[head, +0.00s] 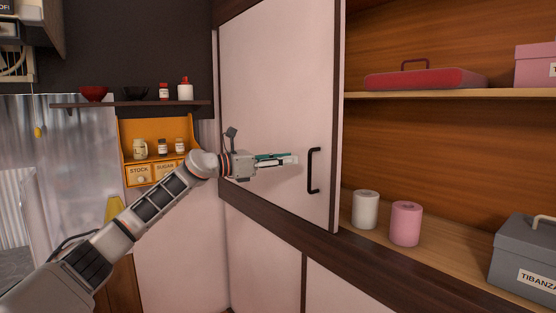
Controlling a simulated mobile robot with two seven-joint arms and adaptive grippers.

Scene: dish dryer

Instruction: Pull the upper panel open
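The upper panel (265,90) is a large pale door with dark edging, in the middle of the head view. A black bar handle (311,170) stands upright near its right edge. My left gripper (294,160) reaches in from the left, in front of the panel. Its fingers point right, and their tips appear a little left of the handle, without visible contact. The fingers are seen side-on, so their opening is unclear. My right gripper is out of view.
Right of the panel, open shelves hold a red case (425,79), a white roll (366,210), a pink roll (405,224) and a grey box (526,262). At left are a dark wall shelf (135,104) and an orange spice rack (128,142).

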